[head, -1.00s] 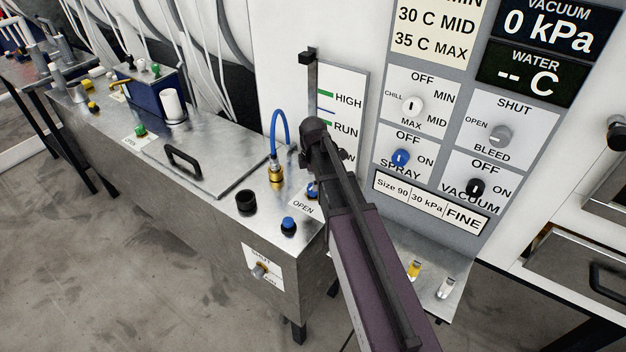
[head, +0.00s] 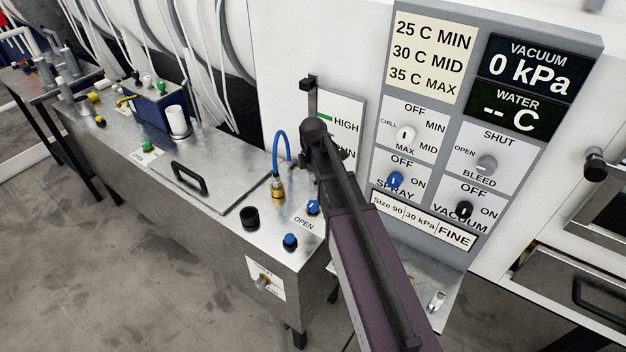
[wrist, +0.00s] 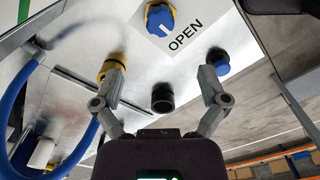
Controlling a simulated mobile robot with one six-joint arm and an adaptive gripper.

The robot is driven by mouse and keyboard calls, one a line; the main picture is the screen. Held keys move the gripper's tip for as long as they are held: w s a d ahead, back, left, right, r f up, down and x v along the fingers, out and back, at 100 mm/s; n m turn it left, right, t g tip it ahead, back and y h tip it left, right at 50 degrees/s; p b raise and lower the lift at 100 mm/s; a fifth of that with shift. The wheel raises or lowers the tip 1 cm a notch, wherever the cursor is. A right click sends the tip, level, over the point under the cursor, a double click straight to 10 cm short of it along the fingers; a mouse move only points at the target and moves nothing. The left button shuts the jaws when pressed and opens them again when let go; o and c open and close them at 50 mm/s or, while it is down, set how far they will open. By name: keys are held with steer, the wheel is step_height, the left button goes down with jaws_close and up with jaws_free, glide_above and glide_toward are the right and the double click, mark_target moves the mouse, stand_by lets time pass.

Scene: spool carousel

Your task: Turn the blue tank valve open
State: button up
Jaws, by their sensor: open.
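The blue tank valve (head: 313,207) is a round blue knob with a white mark, on the metal tank top beside an OPEN label (head: 303,222). In the wrist view the blue knob (wrist: 160,18) has a yellow rim and sits at the top edge, beyond my fingertips. My gripper (wrist: 161,72) is open and empty, its fingers spread apart. It does not touch the valve. In the head view my arm hides most of the gripper.
A blue-capped fitting (head: 290,242) and a black socket (head: 250,217) are near the valve. A blue hose (head: 277,150) rises from a brass fitting (head: 278,190) behind it. A control panel (head: 462,130) stands to the right. A lid handle (head: 190,178) is further left.

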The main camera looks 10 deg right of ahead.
steer(key=s+r+m+p, duration=0.1)
steer(key=s+r+m, duration=0.1)
steer(key=s+m, duration=1.5)
steer(key=shift+d+m, duration=0.2)
steer(key=shift+m, duration=0.1)
stand_by(0.8)
steer(key=shift+s, duration=0.1)
